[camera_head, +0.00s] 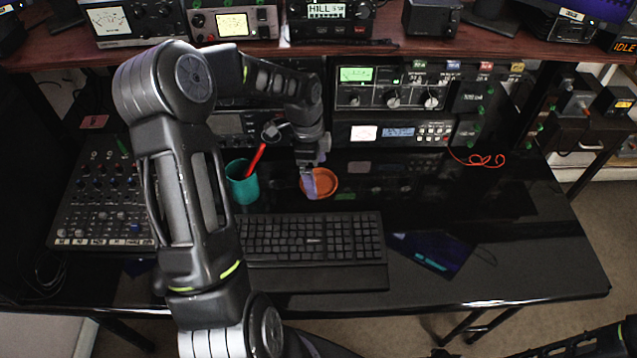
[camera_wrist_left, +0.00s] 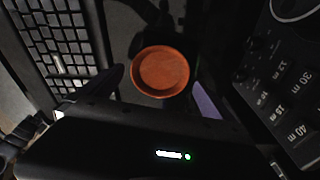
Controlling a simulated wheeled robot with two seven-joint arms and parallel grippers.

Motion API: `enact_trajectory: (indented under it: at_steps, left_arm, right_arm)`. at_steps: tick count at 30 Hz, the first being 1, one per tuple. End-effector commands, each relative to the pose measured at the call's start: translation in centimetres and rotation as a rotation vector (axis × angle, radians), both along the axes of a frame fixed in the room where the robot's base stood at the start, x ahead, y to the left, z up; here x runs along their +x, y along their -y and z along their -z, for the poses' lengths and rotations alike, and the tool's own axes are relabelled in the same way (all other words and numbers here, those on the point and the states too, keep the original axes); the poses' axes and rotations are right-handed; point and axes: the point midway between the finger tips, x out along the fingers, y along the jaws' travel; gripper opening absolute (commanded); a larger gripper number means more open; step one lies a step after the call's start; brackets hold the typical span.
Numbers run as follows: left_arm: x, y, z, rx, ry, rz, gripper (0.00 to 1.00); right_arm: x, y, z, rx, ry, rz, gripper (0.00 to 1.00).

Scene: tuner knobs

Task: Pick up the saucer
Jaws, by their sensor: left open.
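The saucer (camera_head: 322,186) is a small round orange dish on the black desk, behind the keyboard and right of the teal cup. In the left wrist view the saucer (camera_wrist_left: 160,72) lies just beyond and between my two fingers. My left gripper (camera_head: 310,186) reaches down over the saucer's left side in the head view and covers part of it. The left gripper (camera_wrist_left: 160,90) is open, with one finger on each side of the saucer in the picture. I cannot tell whether a finger touches the rim. My right gripper does not show.
A teal cup (camera_head: 242,187) with a red pen stands left of the saucer. A black keyboard (camera_head: 312,238) lies in front, and a mixer (camera_head: 100,205) stands at the left. Radio units (camera_head: 391,133) line the back. The desk right of the saucer is mostly clear.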

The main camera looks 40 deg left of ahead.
Motion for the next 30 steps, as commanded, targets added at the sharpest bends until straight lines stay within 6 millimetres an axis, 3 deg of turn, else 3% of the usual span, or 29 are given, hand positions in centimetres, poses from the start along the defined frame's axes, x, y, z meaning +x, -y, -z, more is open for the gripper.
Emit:
enact_trajectory:
  at_steps: [7,24,30]
  left_arm:
    - [0.2,0.4,2.7,0.000,0.000,0.000,1.00]
    - [0.2,0.4,2.8,0.000,0.001,0.000,1.00]
    - [0.3,0.4,2.8,0.000,0.001,0.000,0.85]
  right_arm:
    - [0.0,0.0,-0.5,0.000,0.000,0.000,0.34]
    - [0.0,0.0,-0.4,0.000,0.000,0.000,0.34]
    - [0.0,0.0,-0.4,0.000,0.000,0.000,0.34]
